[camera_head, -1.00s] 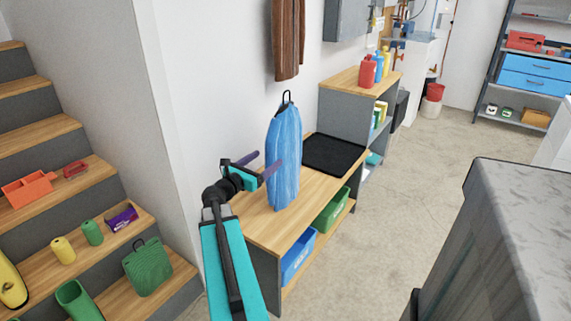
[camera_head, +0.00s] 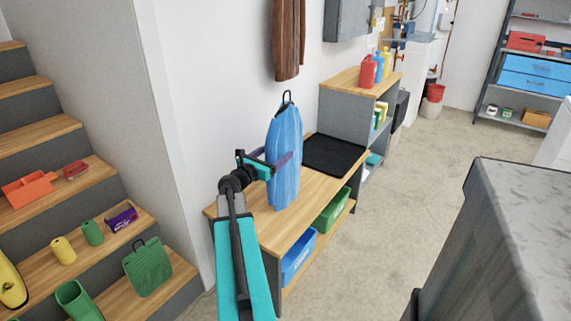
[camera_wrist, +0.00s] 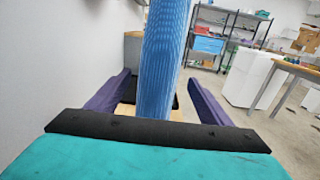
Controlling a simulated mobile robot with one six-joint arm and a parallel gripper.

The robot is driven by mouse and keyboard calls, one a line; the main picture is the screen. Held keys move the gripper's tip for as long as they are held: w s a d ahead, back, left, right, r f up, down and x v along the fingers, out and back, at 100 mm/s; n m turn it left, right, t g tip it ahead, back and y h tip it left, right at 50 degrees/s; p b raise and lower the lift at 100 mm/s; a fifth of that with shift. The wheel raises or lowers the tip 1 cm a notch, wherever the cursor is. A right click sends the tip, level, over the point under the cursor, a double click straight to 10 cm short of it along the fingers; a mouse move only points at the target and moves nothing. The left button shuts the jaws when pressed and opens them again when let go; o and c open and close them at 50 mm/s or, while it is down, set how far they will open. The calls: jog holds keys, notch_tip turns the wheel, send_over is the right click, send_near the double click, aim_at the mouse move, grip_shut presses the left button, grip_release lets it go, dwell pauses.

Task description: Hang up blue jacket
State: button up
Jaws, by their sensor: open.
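In the wrist view the jacket (camera_wrist: 162,65) rises between the two purple fingers. My gripper (camera_head: 274,160) is open, with one finger on each side of the jacket about halfway up. Gaps show between the fingers and the jacket in the wrist view. The jacket's lower end is hidden there by my gripper's palm.
A brown jacket (camera_head: 288,40) hangs on the wall above the bench. A black mat (camera_head: 335,152) lies behind the blue jacket. Blue (camera_head: 298,258) and green (camera_head: 331,211) bins sit under the bench. Stairs (camera_head: 75,207) with items stand at left, and a grey counter (camera_head: 520,230) at right.

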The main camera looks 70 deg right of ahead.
jog(key=x, duration=0.5)
dwell(0.7)
grip_shut()
